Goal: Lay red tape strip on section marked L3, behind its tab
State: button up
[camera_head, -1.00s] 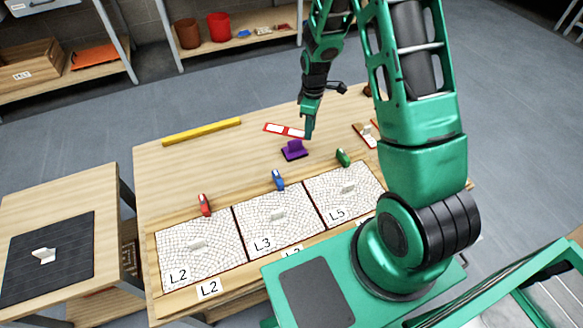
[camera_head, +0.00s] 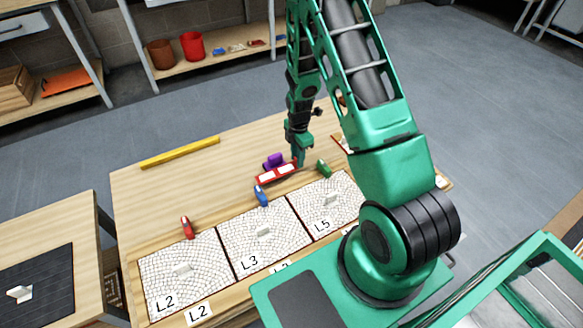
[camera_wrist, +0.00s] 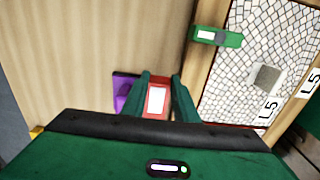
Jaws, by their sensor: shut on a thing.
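My gripper (camera_head: 298,160) is shut on the red tape strip (camera_head: 277,173), which has white patches, and holds it over the table behind the panels. The wrist view shows the strip (camera_wrist: 157,98) between both green fingers (camera_wrist: 158,92). The section marked L3 (camera_head: 258,240) is the middle white mosaic panel, with a small pale tab (camera_head: 264,233) standing on it. It lies nearer the camera than the strip and a little to its left. Whether the strip touches the table cannot be told.
Section L2 (camera_head: 170,272) and section L5 (camera_head: 338,191) flank L3. Red, blue (camera_head: 261,195) and green (camera_head: 323,168) clips sit along the panels' back edge. A purple object (camera_head: 274,160) is beside the strip. A yellow bar (camera_head: 180,151) lies at the back left.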

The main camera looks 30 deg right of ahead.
notch_tip(320, 180, down, 4)
jog(key=shift+f, duration=0.15)
dwell(0.3)
jog(key=o, duration=0.7)
notch_tip(320, 180, up, 12)
jog(key=shift+r, duration=0.1)
